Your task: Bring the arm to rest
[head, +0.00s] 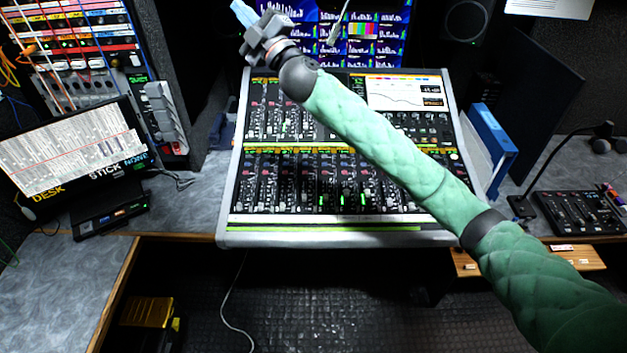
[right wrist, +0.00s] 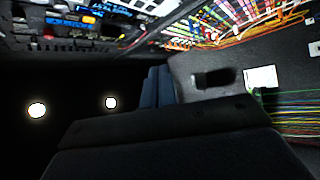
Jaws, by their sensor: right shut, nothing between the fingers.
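My right arm (head: 385,150) comes in from the lower right of the head view in a green quilted sleeve. It stretches up and left across the mixing console (head: 330,232). My right gripper (head: 243,12) is at the top edge of that view, above and beyond the console's upper left corner. Its pale blue fingers are shut and hold nothing. The arm hides part of the console's faders and screen. My left gripper is not in view.
A monitor (head: 70,150) and a patch rack (head: 85,45) stand at the left. Blue binders (head: 492,140) and a small control panel (head: 578,212) are at the right. In the right wrist view, coloured cables (right wrist: 235,25) hang near a dark padded surface (right wrist: 170,150).

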